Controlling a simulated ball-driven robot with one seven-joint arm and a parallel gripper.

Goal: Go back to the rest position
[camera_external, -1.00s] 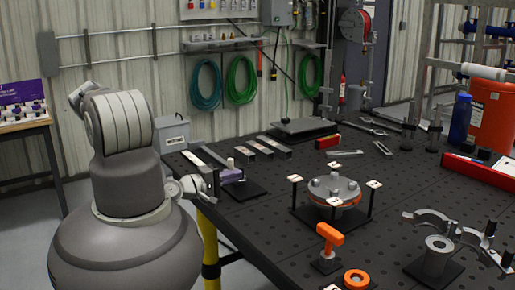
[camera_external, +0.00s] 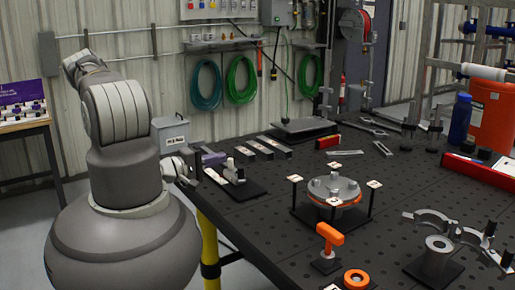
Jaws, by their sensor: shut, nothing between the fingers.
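My gripper (camera_external: 189,174) is small in the view, just beside the left edge of the black table (camera_external: 300,240). It is shut and empty, next to the black plate (camera_external: 252,190) at the table's left corner. Part of the forearm and wrist is hidden behind my own links.
A round flange (camera_external: 334,188) stands between posts mid-table, with an orange tool (camera_external: 328,238) in front. A grey bin (camera_external: 171,134) stands behind my arm.

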